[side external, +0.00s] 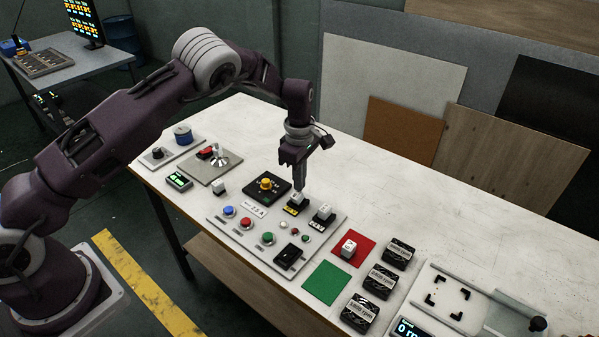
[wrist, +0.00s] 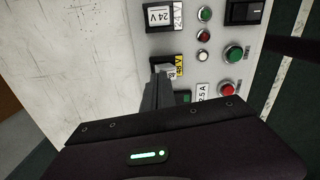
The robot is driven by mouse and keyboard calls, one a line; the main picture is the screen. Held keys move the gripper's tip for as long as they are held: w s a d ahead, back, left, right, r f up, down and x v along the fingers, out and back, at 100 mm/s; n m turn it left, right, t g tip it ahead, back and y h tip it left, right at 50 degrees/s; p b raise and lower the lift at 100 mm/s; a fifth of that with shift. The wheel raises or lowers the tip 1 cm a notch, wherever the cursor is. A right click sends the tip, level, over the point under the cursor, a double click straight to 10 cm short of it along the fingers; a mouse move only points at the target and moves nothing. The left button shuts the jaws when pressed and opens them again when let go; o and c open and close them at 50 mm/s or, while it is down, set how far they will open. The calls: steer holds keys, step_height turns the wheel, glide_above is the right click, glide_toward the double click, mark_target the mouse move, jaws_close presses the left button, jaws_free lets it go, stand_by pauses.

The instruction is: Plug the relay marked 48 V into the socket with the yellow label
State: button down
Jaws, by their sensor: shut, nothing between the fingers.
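In the side view a white relay (side external: 296,198) sits in the black socket with the yellow label (side external: 291,210). In the wrist view the label (wrist: 180,66) appears to read 48 V, and the relay (wrist: 169,69) is partly hidden by my fingers; I cannot clearly read its marking. My gripper (side external: 299,187) is shut with nothing between its fingers. Its tips (wrist: 160,72) are right at the relay's top; I cannot tell if they touch.
The grey panel (side external: 232,237) also carries several coloured buttons and a black switch (side external: 290,256). A white block (side external: 349,247) stands on a red card, beside a bare green card (side external: 327,283). Several black boxes (side external: 383,281) stand to the right.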

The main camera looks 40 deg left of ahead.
steer(key=shift+f, duration=0.4)
stand_by(0.3)
step_height(320, 180, up, 10)
stand_by(0.5)
steer(key=shift+f, duration=0.1)
step_height(320, 180, down, 9)
steer(key=shift+f, duration=0.1)
stand_by(0.4)
steer(key=shift+f, duration=0.3)
stand_by(0.4)
